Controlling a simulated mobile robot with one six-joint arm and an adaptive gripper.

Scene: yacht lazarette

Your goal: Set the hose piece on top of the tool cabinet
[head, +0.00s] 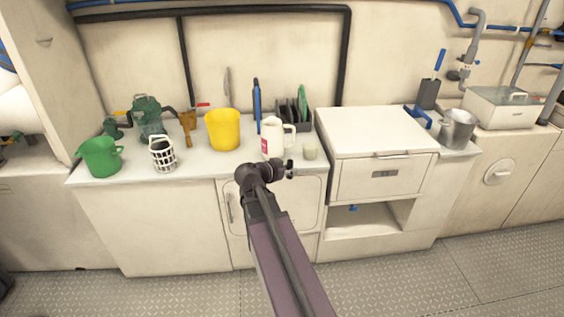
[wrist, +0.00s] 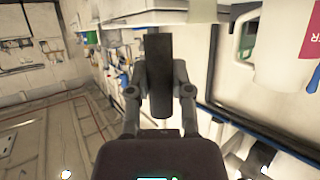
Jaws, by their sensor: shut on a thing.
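My gripper (wrist: 159,108) is shut on a short, dark, straight piece, which looks like the hose piece (wrist: 157,62), in the wrist view. In the head view my gripper (head: 281,171) is in front of the counter's front edge, and the held piece is mostly hidden there. The tool cabinet appears to be the white unit with a drawer (head: 370,128), to the right of my gripper. Its flat top is bare. The held piece is apart from the cabinet.
A white jug with a pink label (head: 271,138) and a pale cup (head: 310,150) stand on the counter just behind my gripper. A yellow bucket (head: 223,130) is further left. A blue-handled tool (head: 418,115) and a metal pitcher (head: 457,129) stand right of the cabinet top.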

